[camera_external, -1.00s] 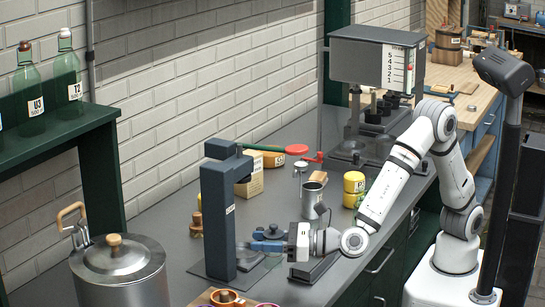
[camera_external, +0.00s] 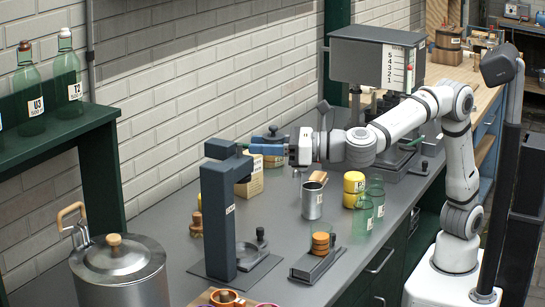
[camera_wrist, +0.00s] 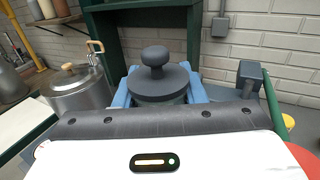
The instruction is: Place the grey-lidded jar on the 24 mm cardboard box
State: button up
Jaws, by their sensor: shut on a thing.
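My gripper (camera_external: 266,143) is shut on the grey-lidded jar, with its blue fingers held up above the bench. In the wrist view the jar's dark grey lid (camera_wrist: 158,84) and round knob stand upright between the two blue fingers; the glass below is mostly hidden. In the external view the lid's knob (camera_external: 273,130) shows just above the fingers. A labelled cardboard box (camera_external: 251,181) stands on the bench behind the grey press, below and left of the gripper. I cannot read a 24 mm mark on either.
The grey press (camera_external: 217,220) stands in front of the box. A steel pot (camera_external: 116,265) is at the front left. Green bottle shelves (camera_external: 60,138) are at the left.

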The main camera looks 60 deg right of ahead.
jog(key=w+d+r+m+t+h+b, duration=0.1)
jog(key=w+d+r+m+h, duration=0.15)
jog(key=w+d, duration=0.65)
jog(key=w+d+r+m+t+h+b, duration=0.15)
jog(key=w+d+h, duration=0.25)
jog(key=w+d, duration=0.5)
jog(key=m+g+h, duration=0.2)
jog(key=m+h, duration=0.4)
jog(key=h, duration=0.2)
send_over(244, 152)
jog(key=shift+w+f+b, duration=0.1)
jog(key=shift+f+b, duration=1.3)
jog(key=shift+f, duration=9.15)
jog(key=shift+r, duration=0.1)
jog(key=o, duration=1.1)
jog(key=shift+c, duration=0.2)
